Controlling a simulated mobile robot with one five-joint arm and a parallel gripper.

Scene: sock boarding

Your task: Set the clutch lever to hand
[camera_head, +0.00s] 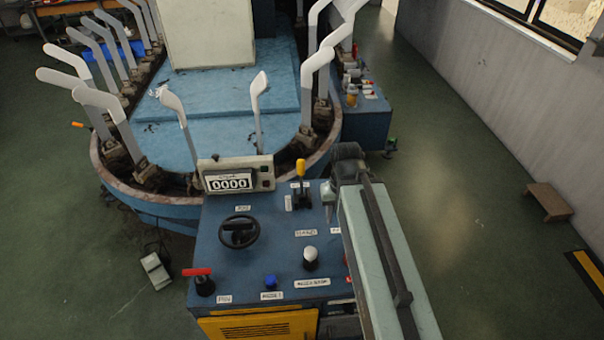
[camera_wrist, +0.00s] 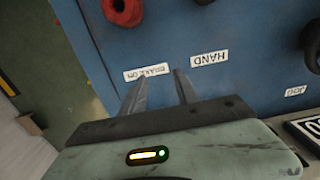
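A lever with a yellow grip (camera_head: 301,168) stands roughly upright at the back of the blue control panel (camera_head: 222,268); I take it for the clutch lever. A HAND label (camera_head: 306,233) lies on the panel in front of it. That label shows upside down in the wrist view (camera_wrist: 209,58). My gripper (camera_head: 328,194) is just right of the lever in the head view, its fingertips hard to make out. In the wrist view my gripper (camera_wrist: 161,76) has its two fingers apart with nothing between them. The yellow grip does not show there.
The panel holds a black handwheel (camera_head: 239,232), a white knob (camera_head: 310,256), a blue button (camera_head: 270,282) and a red handle (camera_head: 200,273). A counter box (camera_head: 236,175) stands behind left. Beyond is a ring of white sock forms (camera_head: 118,115).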

